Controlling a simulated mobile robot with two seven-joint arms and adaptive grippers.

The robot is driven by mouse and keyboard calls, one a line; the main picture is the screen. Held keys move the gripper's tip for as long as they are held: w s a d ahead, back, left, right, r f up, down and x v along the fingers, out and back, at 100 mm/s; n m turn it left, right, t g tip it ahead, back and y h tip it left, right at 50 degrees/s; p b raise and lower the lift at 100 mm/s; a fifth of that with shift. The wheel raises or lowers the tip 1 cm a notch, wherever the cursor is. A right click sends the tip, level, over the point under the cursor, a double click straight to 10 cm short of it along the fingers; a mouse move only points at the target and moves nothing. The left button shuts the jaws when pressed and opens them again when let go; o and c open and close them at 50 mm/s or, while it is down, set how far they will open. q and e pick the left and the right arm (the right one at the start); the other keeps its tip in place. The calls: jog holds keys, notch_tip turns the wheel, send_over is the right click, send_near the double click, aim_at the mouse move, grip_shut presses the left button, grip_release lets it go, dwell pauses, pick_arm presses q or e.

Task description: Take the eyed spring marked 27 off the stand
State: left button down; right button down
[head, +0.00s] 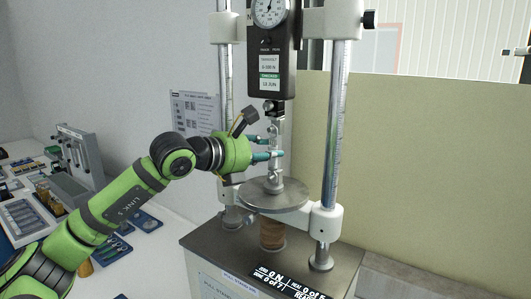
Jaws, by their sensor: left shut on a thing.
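The stand has two upright steel columns (334,130), a dark force gauge (267,70) with a round dial, and a round metal plate (290,197) below. A slim metallic piece, which looks like the eyed spring (278,143), is upright between the gauge's lower fitting (272,108) and the fitting (275,180) on the plate. Its marking is too small to read. My left gripper (274,148) reaches in from the left with its teal fingertips closed at this piece. Whether its eyes are still on the hooks cannot be told. My right gripper is out of view.
The stand's base carries a lit display (288,283) reading 0 N. At left, a grey bench device (80,165) and trays (25,215) of small parts stand on a white table. A beige panel (430,160) is behind the stand on the right.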

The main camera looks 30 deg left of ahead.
pick_arm(q)
jog(key=shift+r, duration=0.2)
dwell(0.7)
jog(key=shift+s+r+b, duration=0.1)
jog(key=shift+r+b, duration=0.05)
jog(key=shift+b, duration=0.35)
jog(key=shift+s+a+r, duration=0.15)
jog(key=shift+r, duration=0.05)
jog(key=shift+s+b, duration=0.15)
jog(key=shift+b, duration=0.3)
dwell(0.4)
jog(key=shift+s+a+f+b, duration=0.15)
jog(key=shift+s+f+b, duration=0.1)
jog(key=shift+s+b, duration=0.3)
jog(key=shift+s+f+b, duration=0.15)
jog(key=shift+s+b, duration=0.45)
jog(key=shift+s, duration=0.35)
dwell(0.3)
